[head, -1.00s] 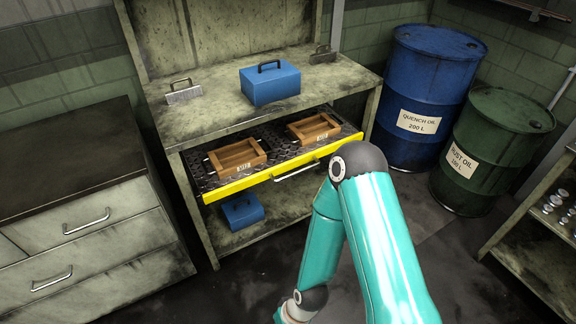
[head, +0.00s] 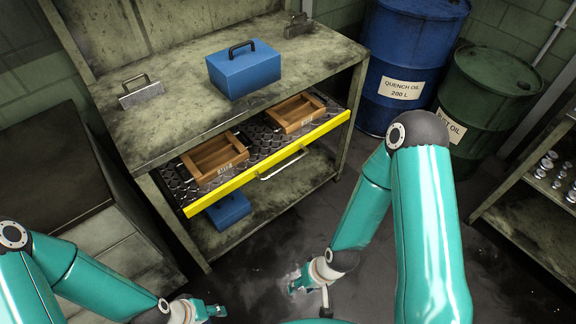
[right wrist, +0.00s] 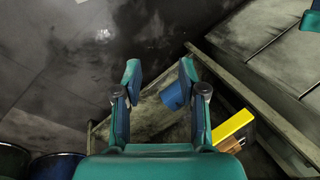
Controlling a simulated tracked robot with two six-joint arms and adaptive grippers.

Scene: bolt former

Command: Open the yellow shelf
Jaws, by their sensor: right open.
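The yellow shelf (head: 235,182) is a sliding tray with a yellow front edge under the worktop. It stands partly pulled out, its dark mesh floor showing. A metal bar handle (head: 285,166) is on its front. Two wooden boxes (head: 216,158) (head: 295,112) sit in it. In the right wrist view part of the yellow edge (right wrist: 231,128) shows at lower right. My right gripper (right wrist: 160,75) is open and empty, apart from the shelf; in the head view it is low in front of it. My left gripper (head: 210,309) is at the bottom left, apart from the shelf; its jaws are unclear.
A blue toolbox (head: 243,70) stands on the worktop (head: 175,105), and another blue box (head: 229,210) is on the lower board. A blue drum (head: 408,65) and a green drum (head: 490,90) stand right. A drawer cabinet (head: 50,165) is left. Floor in front is clear.

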